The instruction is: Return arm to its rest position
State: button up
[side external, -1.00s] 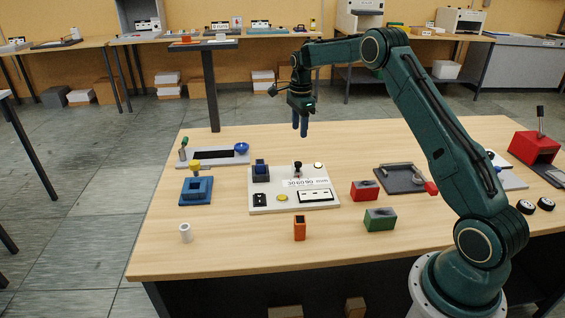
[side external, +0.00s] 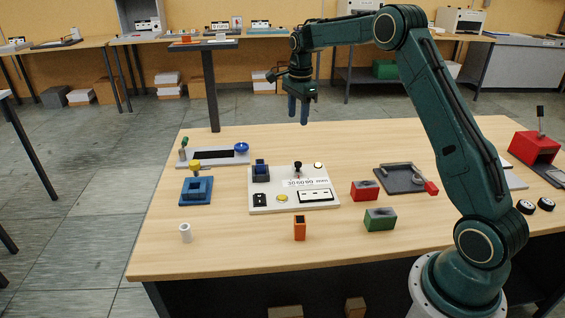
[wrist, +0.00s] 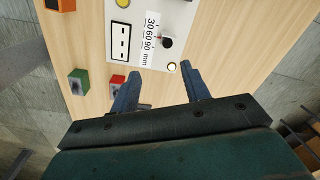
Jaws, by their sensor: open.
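My gripper (side external: 298,111) hangs in the air above the back part of the wooden table, fingers pointing down. It is open and empty; both blue fingers show apart in the wrist view (wrist: 158,95). The panel also shows in the wrist view (wrist: 133,10). My gripper touches nothing.
A blue block (side external: 196,199), white cylinder (side external: 185,233), orange block (side external: 300,229), red block (side external: 364,191), green block (side external: 380,220) and dark tray (side external: 398,187) stand on the table (side external: 240,245). A dark post (side external: 210,95) rises behind its back edge. Space around my gripper is clear.

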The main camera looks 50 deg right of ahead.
jog(key=s+a+r+n+t, duration=0.3)
jog(key=s+a+r+n, duration=0.7)
jog(key=s+a+r, duration=0.45)
jog(key=s+a+f+n+t, duration=0.1)
jog(key=s+a+f+n, duration=0.1)
jog(key=s+n, duration=0.4)
jog(key=s+a+f+n+t, duration=0.1)
jog(key=s+a+n, duration=0.4)
jog(key=s, duration=0.9)
jog(key=shift+s+f+n, duration=0.4)
jog(key=shift+f, duration=0.3)
jog(key=shift+a, duration=0.1)
